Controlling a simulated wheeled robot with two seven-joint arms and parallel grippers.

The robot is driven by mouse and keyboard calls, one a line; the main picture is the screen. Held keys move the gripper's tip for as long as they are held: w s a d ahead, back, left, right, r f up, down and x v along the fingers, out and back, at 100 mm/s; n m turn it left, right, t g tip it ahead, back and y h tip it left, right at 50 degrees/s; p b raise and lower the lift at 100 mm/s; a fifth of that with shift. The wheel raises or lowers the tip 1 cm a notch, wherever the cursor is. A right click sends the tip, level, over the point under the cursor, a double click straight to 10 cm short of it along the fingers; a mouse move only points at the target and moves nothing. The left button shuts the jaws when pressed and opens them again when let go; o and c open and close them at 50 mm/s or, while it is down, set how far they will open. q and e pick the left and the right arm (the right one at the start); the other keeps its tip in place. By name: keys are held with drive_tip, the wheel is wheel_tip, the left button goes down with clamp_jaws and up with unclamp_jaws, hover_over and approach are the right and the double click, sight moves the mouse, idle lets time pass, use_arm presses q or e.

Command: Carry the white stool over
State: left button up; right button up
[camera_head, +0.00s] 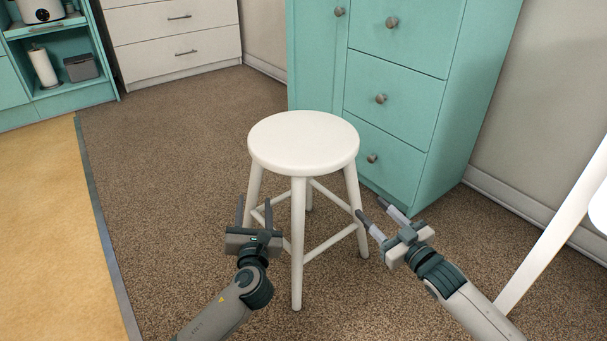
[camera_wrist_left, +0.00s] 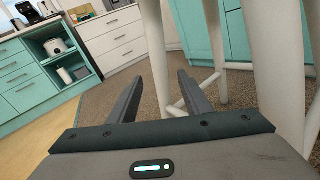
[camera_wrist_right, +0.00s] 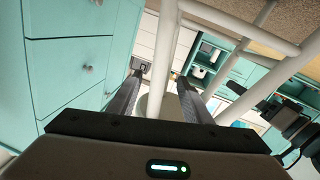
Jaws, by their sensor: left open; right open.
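The white stool (camera_head: 304,140) stands upright on the brown carpet in the head view, with a round seat, splayed legs and crossbars. My left gripper (camera_head: 254,206) is open beside its left legs, below the seat. In the left wrist view a white stool leg (camera_wrist_left: 156,50) shows between the open fingers (camera_wrist_left: 158,80). My right gripper (camera_head: 371,208) is open beside the stool's right leg. In the right wrist view a stool leg (camera_wrist_right: 164,60) shows between the fingers (camera_wrist_right: 160,78). I cannot tell whether either gripper touches a leg.
A teal cabinet (camera_head: 397,90) stands close behind the stool at the right. White drawers (camera_head: 175,40) and a teal shelf unit (camera_head: 75,70) are at the back left. A white slanted post (camera_head: 560,235) rises at the right. The carpet (camera_head: 165,160) left of the stool is clear.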

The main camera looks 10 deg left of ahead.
sight(255, 186)
use_arm(q)
drive_tip(key=x, duration=0.9)
drive_tip(key=shift+w, duration=0.2)
use_arm(e)
drive_tip(key=x, duration=0.9)
drive_tip(key=shift+w+a, duration=0.15)
use_arm(q)
clamp_jaws()
use_arm(e)
clamp_jaws()
use_arm(q)
drive_tip(key=shift+r, duration=0.25)
use_arm(e)
drive_tip(key=shift+r, duration=0.3)
